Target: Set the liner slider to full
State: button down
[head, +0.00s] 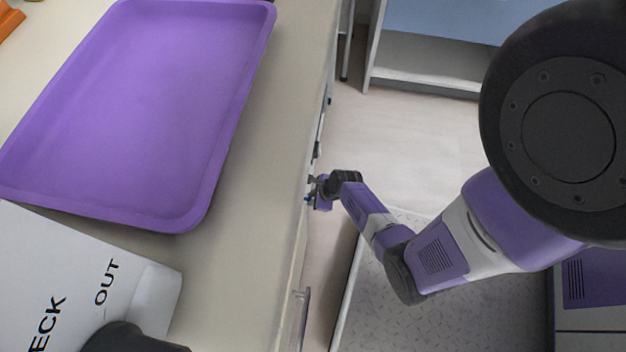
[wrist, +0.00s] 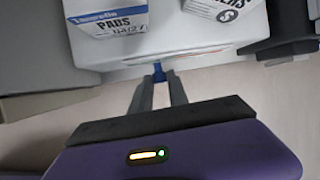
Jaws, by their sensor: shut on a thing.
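My gripper (head: 316,191) reaches the side of the counter at its right edge in the head view. In the wrist view my gripper (wrist: 159,85) has its two grey fingers shut on a small blue knob (wrist: 158,69), which I take to be the liner slider's handle. The knob is at the front edge of a pale unit (wrist: 120,68). A small blue spot shows at the gripper in the head view too, too small to make out. The slider's track and any markings are not readable, so its setting cannot be told.
A purple tray (head: 130,100) lies on the counter (head: 262,165). A white item lettered "OUT" (head: 80,270) is at lower left. In the wrist view a "PADS" box (wrist: 108,18) and another labelled box (wrist: 215,8) sit above the knob. Open floor (head: 410,140) lies right of the counter.

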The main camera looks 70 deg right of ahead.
jog(key=c, duration=1.4)
grip_release()
jog(key=shift+a, duration=0.45)
jog(key=shift+o, duration=0.6)
jog(key=shift+d, duration=0.1)
jog(key=p+v, duration=0.4)
jog(key=v, duration=0.3)
jog(key=shift+s+r+p, duration=0.2)
jog(key=shift+r+p, duration=0.15)
